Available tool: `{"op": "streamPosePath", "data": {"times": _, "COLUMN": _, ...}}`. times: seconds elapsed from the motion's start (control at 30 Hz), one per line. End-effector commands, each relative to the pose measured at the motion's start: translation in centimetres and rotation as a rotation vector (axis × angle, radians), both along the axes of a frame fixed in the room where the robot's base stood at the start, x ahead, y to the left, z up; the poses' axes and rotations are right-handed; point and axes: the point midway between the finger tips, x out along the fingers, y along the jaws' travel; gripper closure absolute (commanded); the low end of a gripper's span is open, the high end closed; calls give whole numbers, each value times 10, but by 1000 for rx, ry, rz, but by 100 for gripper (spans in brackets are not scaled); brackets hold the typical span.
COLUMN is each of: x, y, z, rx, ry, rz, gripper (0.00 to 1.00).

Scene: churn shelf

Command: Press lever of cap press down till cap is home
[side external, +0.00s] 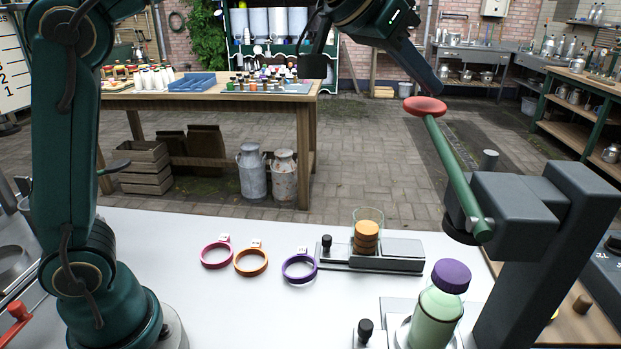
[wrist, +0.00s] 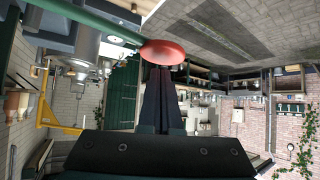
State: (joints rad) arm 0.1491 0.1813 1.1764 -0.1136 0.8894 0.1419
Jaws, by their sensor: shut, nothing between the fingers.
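The cap press (side external: 545,225) stands at the right of the white bench. Its green lever (side external: 455,170) slants up to the left and ends in a red knob (side external: 425,106). The knob also shows in the wrist view (wrist: 163,52). My gripper (side external: 437,88) is shut and empty, its fingertips at the top of the knob; whether they touch it I cannot tell. A pale green bottle (side external: 436,315) with a purple cap (side external: 451,276) on its top stands under the press. How far the cap is seated cannot be told.
Pink (side external: 216,254), orange (side external: 251,261) and purple (side external: 299,268) rings lie on the bench. A black-knobbed clamp (side external: 365,330) is beside the bottle. Bench is clear at left centre.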

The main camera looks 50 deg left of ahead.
Motion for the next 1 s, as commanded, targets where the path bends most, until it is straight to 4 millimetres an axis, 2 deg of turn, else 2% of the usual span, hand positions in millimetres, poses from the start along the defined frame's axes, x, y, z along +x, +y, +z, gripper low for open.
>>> {"op": "streamPosePath", "data": {"times": 0.37, "x": 0, "y": 0, "z": -2, "rx": 0, "ry": 0, "rz": 0, "gripper": 100}}
{"op": "streamPosePath", "data": {"times": 1.0, "x": 0, "y": 0, "z": -25, "rx": 0, "ry": 2, "rz": -1, "gripper": 100}}
